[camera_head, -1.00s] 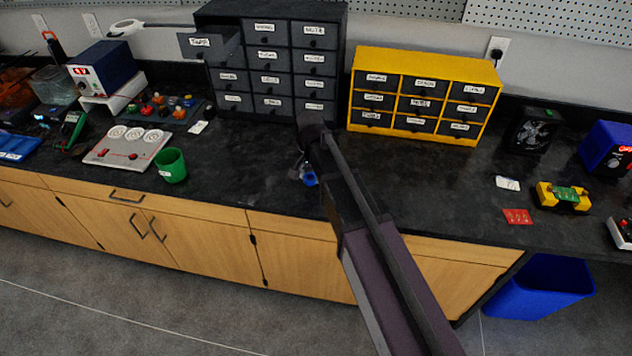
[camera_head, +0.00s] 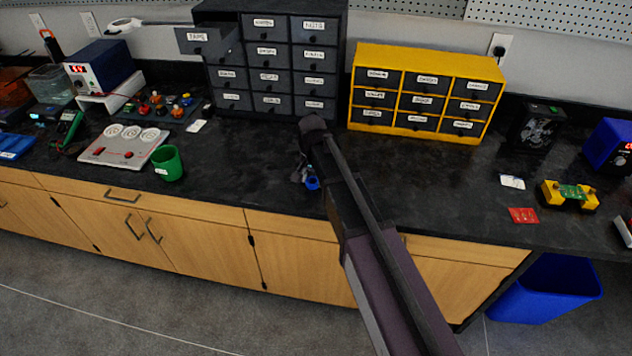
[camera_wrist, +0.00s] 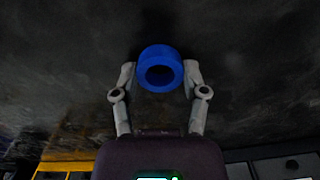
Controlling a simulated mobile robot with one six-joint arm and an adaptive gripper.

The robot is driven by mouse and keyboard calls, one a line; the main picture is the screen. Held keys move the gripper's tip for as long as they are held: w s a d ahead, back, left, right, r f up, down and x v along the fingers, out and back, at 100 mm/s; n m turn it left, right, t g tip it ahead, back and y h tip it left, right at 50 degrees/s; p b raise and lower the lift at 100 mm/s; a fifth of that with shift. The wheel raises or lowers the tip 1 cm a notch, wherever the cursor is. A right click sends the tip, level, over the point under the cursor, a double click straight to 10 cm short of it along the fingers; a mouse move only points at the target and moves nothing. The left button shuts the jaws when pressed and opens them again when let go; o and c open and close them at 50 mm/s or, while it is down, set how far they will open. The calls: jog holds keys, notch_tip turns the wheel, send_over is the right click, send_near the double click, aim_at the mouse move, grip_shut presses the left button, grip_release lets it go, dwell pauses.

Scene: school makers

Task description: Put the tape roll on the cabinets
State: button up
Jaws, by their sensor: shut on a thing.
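The blue tape roll (camera_wrist: 160,58) is between the two fingers of my gripper (camera_wrist: 160,80) in the wrist view, with its hole facing the camera. The fingers touch it on both sides. In the head view the tape roll (camera_head: 312,183) shows as a small blue patch below my gripper (camera_head: 304,174), partly hidden by my arm. I cannot tell whether it touches the black countertop (camera_head: 240,165). The dark cabinet (camera_head: 346,60) stands at the back with its upper left drawer (camera_head: 203,37) pulled out. The yellow cabinet (camera_head: 430,57) stands right of it.
A green cup (camera_head: 168,165) and a grey board with dials (camera_head: 124,145) stand to the left. A black fan (camera_head: 537,128), a red card (camera_head: 523,216) and a yellow holder (camera_head: 568,196) are at the right. Clear countertop lies around my gripper.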

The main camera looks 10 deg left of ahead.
aim_at(313, 181)
jog(key=shift+f, duration=0.2)
jog(key=o, duration=0.9)
jog(key=shift+r, duration=0.25)
notch_tip(313, 181, up, 12)
jog(key=p, duration=1.2)
dwell(0.6)
jog(key=s+d+n, duration=0.1)
jog(key=s+d, duration=0.3)
jog(key=d, duration=0.5)
jog(key=s+d+n, duration=0.1)
jog(key=s+d, duration=0.4)
jog(key=d, duration=0.5)
jog(key=s+d+n, duration=0.1)
jog(key=s+d, duration=0.3)
jog(key=d, duration=0.6)
jog(key=shift+s+d, duration=0.15)
jog(key=shift+s, duration=0.15)
